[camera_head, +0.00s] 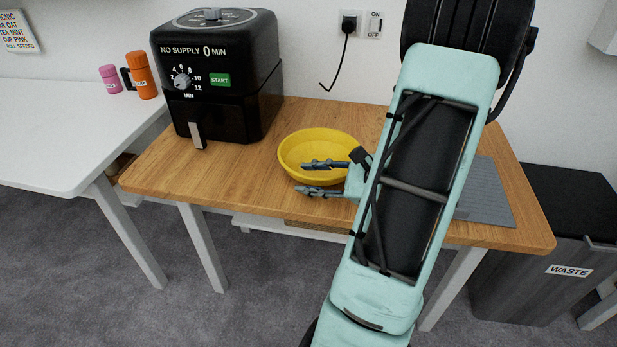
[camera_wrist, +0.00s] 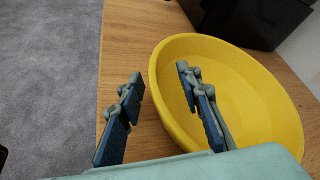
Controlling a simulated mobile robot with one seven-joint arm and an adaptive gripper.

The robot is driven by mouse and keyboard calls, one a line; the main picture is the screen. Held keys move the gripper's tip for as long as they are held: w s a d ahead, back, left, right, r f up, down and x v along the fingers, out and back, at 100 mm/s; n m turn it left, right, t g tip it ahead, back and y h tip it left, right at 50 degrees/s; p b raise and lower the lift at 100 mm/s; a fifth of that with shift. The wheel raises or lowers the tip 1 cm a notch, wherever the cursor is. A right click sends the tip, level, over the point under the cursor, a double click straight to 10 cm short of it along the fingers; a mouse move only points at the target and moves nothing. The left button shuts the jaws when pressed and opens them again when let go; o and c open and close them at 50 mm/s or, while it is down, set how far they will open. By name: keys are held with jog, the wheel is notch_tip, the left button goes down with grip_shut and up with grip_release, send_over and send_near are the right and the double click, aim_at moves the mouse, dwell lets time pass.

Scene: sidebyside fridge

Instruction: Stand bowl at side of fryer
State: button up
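The yellow bowl (camera_head: 318,148) stands upright on the wooden table, to the right of the black fryer (camera_head: 222,75) with a gap of bare wood between them. My gripper (camera_head: 320,178) is open at the bowl's near side. In the wrist view the bowl (camera_wrist: 250,90) is large and looks empty. There my gripper (camera_wrist: 157,92) has one finger over the inside of the bowl and the other outside, with the near rim between them. I cannot tell whether either finger touches the bowl. In the wrist view only the fryer's dark base (camera_wrist: 255,20) shows.
The wooden table (camera_head: 160,180) has free room in front of the fryer. A grey mat (camera_head: 487,195) lies at its right. A white table (camera_head: 60,130) at left holds an orange mug (camera_head: 143,75) and a pink cup (camera_head: 110,79). A waste bin (camera_head: 560,240) stands at right.

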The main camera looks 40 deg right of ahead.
jog(key=p+v, duration=0.1)
jog(key=v, duration=1)
jog(key=shift+s+d+r, duration=0.1)
jog(key=shift+s, duration=0.1)
jog(key=shift+w, duration=0.1)
